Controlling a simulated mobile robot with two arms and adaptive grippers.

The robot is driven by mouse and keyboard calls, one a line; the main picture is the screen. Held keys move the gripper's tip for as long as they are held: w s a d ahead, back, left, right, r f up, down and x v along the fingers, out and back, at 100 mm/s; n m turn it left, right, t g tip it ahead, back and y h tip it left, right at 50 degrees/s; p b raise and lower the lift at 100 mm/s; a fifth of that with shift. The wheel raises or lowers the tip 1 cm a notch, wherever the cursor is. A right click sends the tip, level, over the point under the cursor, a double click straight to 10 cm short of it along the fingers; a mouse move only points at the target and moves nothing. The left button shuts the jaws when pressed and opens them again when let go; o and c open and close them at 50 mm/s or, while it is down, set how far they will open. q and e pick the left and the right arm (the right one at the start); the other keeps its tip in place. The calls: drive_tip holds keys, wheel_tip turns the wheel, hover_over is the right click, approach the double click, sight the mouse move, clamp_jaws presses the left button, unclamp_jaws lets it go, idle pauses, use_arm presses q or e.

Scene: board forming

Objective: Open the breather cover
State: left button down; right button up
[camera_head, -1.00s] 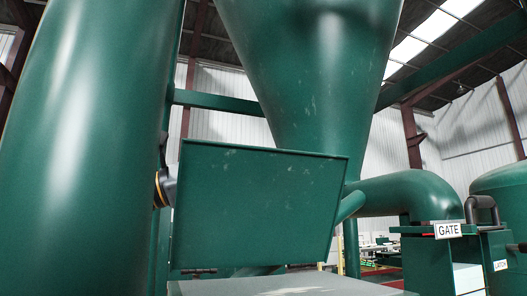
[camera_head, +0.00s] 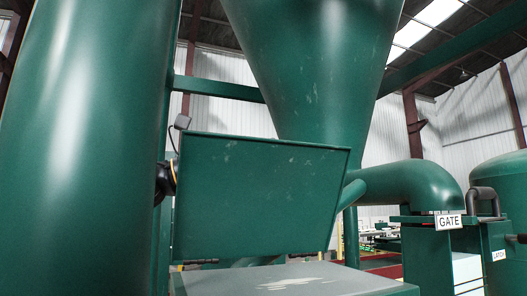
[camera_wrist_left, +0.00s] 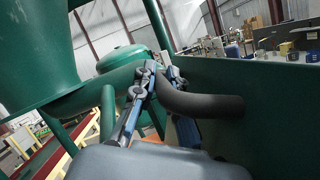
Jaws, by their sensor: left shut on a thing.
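The breather cover (camera_head: 262,200) is a flat green panel in the middle of the head view. It stands raised and tilted behind the grey top of a box (camera_head: 350,280), with dark hinge-like parts (camera_head: 200,262) near its lower edge. In the left wrist view a black curved handle (camera_wrist_left: 215,106) sticks out from the green panel (camera_wrist_left: 270,125). My left gripper (camera_wrist_left: 150,78) has its blue-and-grey fingers shut on that handle. In the head view the cover hides the gripper; only dark arm parts show at its left edge. My right gripper is in neither view.
A large green cylinder (camera_head: 80,150) stands close at the left, beside my arm. A green cone (camera_head: 310,70) rises behind the cover.

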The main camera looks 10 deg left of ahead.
use_arm(q)
drive_tip(key=w+a+n+t+y+p, duration=0.1)
drive_tip(key=w+a+n+t+p, duration=0.3)
drive_tip(key=w+n, duration=0.4)
drive_tip(key=shift+a+p, duration=0.65)
drive_tip(key=shift+a, duration=0.1)
drive_tip(key=c, duration=1.4)
unclamp_jaws()
drive_tip(key=shift+o, duration=0.3)
drive_tip(key=shift+w+f, duration=0.1)
drive_tip(key=shift+w, duration=0.05)
drive_tip(key=shift+a, duration=0.1)
